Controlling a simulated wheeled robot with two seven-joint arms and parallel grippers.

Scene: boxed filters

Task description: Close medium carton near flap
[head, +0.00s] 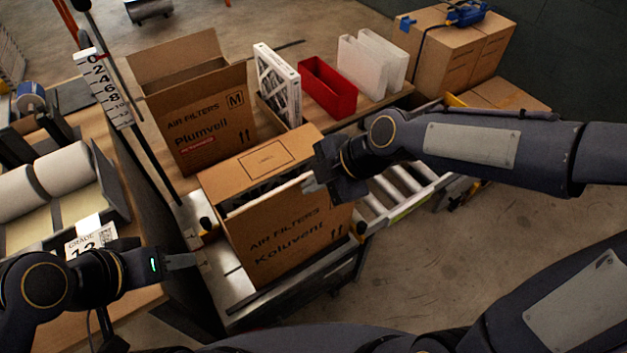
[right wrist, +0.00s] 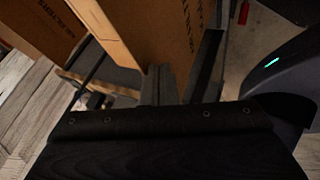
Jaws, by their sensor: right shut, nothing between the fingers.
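A brown carton marked Koluvent (head: 290,238) stands at the front on the conveyor. A panel with a printed label box (head: 265,158) covers the far part of its top. A gap along the near side shows white-edged filters inside. I cannot tell how its near flap lies. My right gripper (head: 311,186) is shut and empty at the right end of the gap, close to the carton; contact is unclear. In the right wrist view its fingers (right wrist: 160,85) are beside a carton wall (right wrist: 145,30). My left gripper (head: 192,262) is left of the carton, its jaw opening unclear.
An open carton marked Plumveil and M (head: 210,125) stands behind. A white-framed filter (head: 278,85), a red bin (head: 328,88) and white panels (head: 372,65) stand on the table. A ruler post (head: 105,88) rises at left. Conveyor rollers (head: 395,190) lie right.

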